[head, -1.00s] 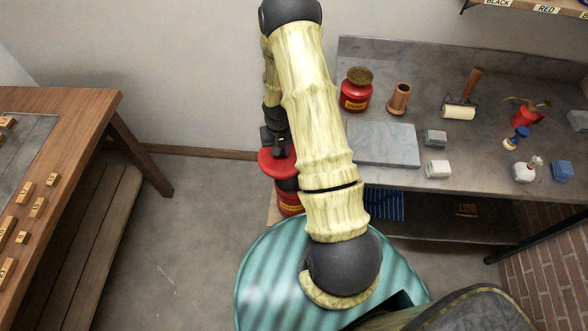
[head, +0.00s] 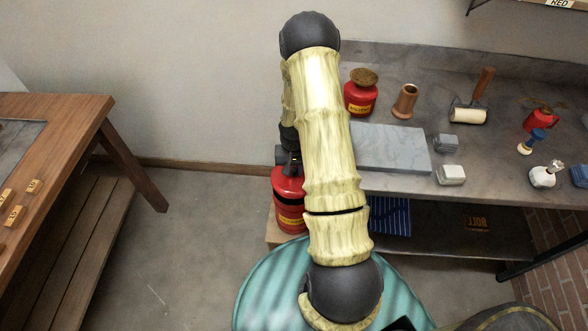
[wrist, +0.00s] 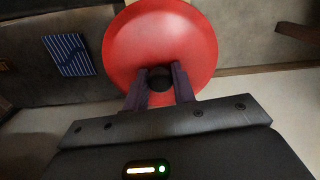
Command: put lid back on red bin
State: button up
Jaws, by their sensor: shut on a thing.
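The red lid (wrist: 160,40) fills the upper middle of the wrist view, round with a dark knob at its centre. My gripper (wrist: 160,82) is shut on this knob. In the head view the lid (head: 287,182) is partly hidden behind my arm and sits right above the red bin (head: 290,220), which has a yellow label. A dark band shows between lid and bin, so the lid appears slightly above the rim. I cannot tell whether they touch. The bin stands upright on a low wooden surface beside the workbench and is hidden by the lid in the wrist view.
The grey workbench (head: 480,182) at right holds a red jar (head: 360,98), a stone slab (head: 391,148) and a roller (head: 468,115). A blue striped cloth (head: 390,217) lies on its lower shelf. A wooden table (head: 60,140) stands at left. Floor between is clear.

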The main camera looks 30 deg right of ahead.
jog(key=shift+f+b, duration=2.05)
jog(key=shift+f, duration=1)
jog(key=shift+f, duration=0.1)
dwell(0.7)
jog(key=o, duration=1.6)
jog(key=shift+s, duration=0.1)
jog(key=shift+r+p, duration=2.9)
jog(key=shift+r, duration=0.6)
